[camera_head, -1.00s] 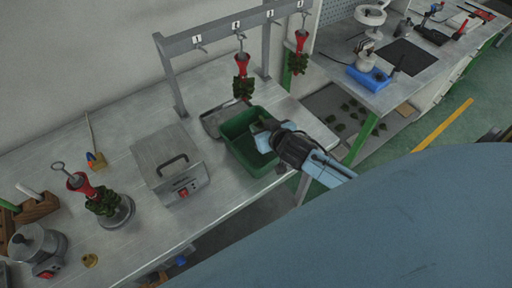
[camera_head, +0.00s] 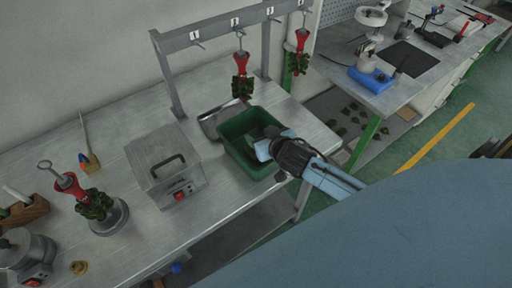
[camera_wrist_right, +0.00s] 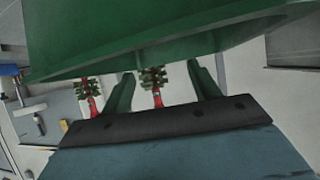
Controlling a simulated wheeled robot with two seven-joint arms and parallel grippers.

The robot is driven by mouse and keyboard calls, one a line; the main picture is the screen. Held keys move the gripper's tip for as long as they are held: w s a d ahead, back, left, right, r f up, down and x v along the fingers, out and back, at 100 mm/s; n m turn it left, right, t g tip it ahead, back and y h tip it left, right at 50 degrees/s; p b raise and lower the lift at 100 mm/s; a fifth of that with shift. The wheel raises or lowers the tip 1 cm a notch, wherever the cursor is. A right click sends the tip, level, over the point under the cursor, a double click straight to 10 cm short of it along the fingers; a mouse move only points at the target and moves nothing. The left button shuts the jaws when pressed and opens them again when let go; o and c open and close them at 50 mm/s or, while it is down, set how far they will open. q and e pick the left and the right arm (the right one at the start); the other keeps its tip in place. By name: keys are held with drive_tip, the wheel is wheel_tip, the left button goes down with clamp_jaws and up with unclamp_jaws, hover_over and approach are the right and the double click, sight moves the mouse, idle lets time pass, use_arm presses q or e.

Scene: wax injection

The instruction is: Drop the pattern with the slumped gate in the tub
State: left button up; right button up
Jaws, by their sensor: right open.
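The green tub (camera_head: 237,122) stands on the metal bench. My right gripper (camera_head: 264,143) is at the tub's right side, its tips over the opening. In the right wrist view its open fingers (camera_wrist_right: 163,84) have nothing gripped between them, and the tub's green wall (camera_wrist_right: 160,35) fills the top. One red-and-green wax tree (camera_head: 240,75) hangs from the rack and another (camera_head: 300,50) hangs at its right end. A third (camera_head: 85,198) stands on a round base at left. Something dark lies inside the tub, too unclear to identify. I cannot tell a slumped gate on any tree.
A second bench (camera_head: 405,85) stands at right.

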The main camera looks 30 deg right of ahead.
drive_tip(key=v, duration=1.3)
drive_tip(key=shift+s, duration=0.2)
